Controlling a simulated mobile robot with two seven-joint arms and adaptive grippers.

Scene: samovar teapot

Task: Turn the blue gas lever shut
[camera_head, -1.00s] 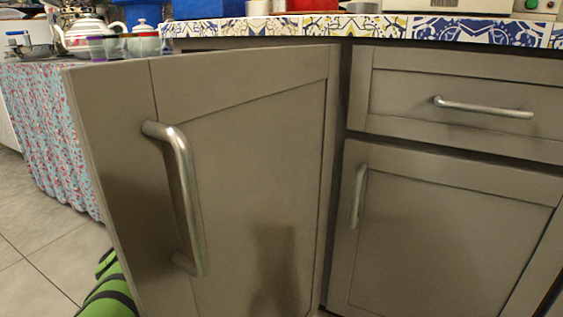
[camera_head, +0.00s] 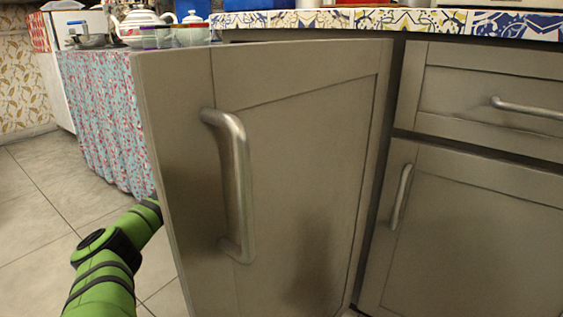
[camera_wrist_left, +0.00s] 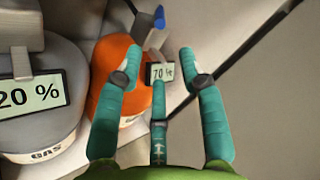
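The blue gas lever (camera_wrist_left: 159,17) shows at the top of the left wrist view, above an orange gas cylinder (camera_wrist_left: 108,72). My left gripper (camera_wrist_left: 160,62) has its teal fingers spread, with nothing between them. The lever lies beyond its fingertips, and no contact shows. In the head view, my left arm reaches behind the open cabinet door (camera_head: 290,150), which hides the gripper, the lever and the cylinders. My right gripper is in neither view.
A grey gas cylinder (camera_wrist_left: 40,105) marked 20 % stands left of the orange one, whose small display (camera_wrist_left: 160,72) reads 70 %. The cabinet door's metal handle (camera_head: 240,185) faces me. A cloth-covered table (camera_head: 105,130) with a teapot (camera_head: 138,25) stands at the left.

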